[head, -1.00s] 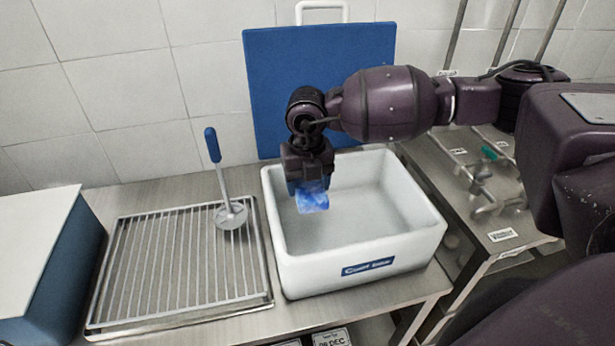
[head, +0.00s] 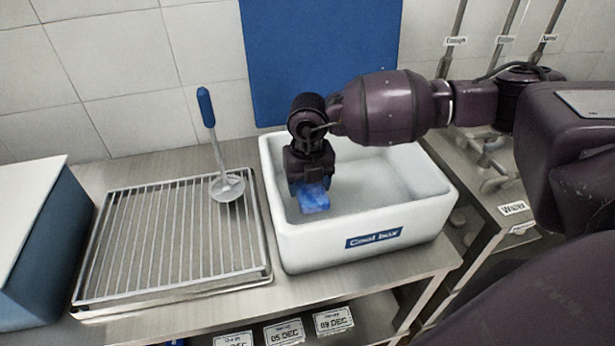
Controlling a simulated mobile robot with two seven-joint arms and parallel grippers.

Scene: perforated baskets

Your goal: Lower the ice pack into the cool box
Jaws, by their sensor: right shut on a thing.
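The white cool box (head: 290,243) stands open on the steel table, with a blue label on its front wall. My right gripper (head: 310,184) points down inside the box opening, towards its left side. It is shut on the blue ice pack (head: 313,198), which hangs below the fingers, within the box walls. The gripper hides the top of the pack. I cannot tell whether the pack touches the box floor. My left gripper is not in view.
A blue box with a white lid (head: 30,215) stands far left. A blue board (head: 320,60) leans on the wall behind. Metal taps (head: 490,165) are at right.

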